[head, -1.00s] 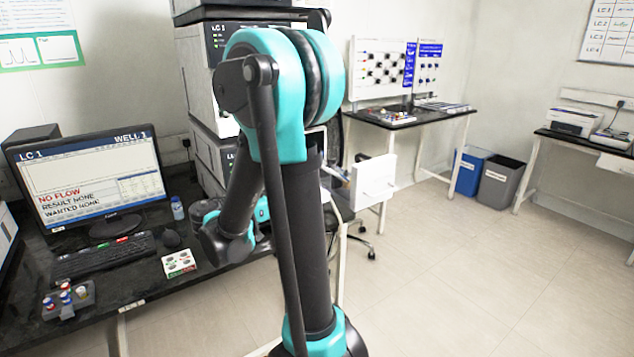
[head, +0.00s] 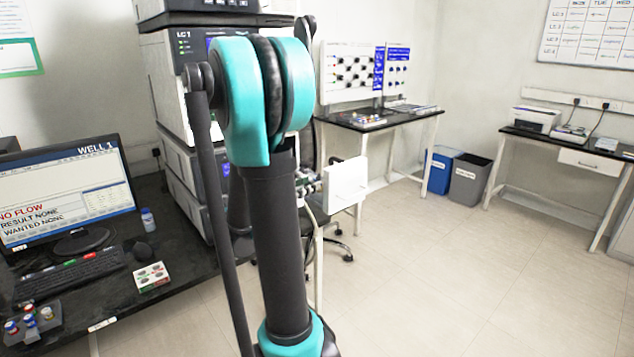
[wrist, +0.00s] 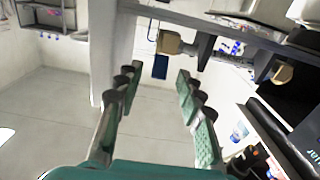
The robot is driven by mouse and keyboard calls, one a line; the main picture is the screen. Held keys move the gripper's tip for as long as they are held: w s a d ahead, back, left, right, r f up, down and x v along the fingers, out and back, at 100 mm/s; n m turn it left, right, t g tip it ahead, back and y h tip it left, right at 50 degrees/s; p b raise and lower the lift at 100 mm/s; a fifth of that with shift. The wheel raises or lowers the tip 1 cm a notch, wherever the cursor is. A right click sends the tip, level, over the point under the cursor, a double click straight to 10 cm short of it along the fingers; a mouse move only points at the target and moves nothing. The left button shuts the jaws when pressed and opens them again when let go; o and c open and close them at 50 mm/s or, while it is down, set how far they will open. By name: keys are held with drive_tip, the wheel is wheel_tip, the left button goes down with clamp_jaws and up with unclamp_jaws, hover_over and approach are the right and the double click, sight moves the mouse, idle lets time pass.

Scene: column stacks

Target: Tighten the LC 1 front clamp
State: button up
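The LC 1 stack (head: 181,85) stands on the dark bench in the head view, labelled LC 1 on its upper unit, partly hidden behind my arm. I cannot make out its front clamp for sure. In the wrist view, a beige rounded fitting (wrist: 172,43) lies beyond the fingertips and another beige fitting (wrist: 283,72) is to the right; I cannot tell whether either is the clamp. My gripper (wrist: 157,78) is open and empty, its fingers wide apart and touching nothing. In the head view my gripper is hidden behind the arm.
A monitor (head: 62,190) reads NO FLOW on the left bench, near a keyboard (head: 70,272), a small bottle (head: 147,220) and a vial rack (head: 32,325). A white panel (head: 346,185) juts out right of my arm. A chair (head: 335,248) stands behind. The right floor is clear.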

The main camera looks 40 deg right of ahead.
drive_tip(key=shift+w+d, duration=0.15)
drive_tip(key=shift+d, duration=2.05)
drive_tip(key=shift+c, duration=0.5)
clamp_jaws()
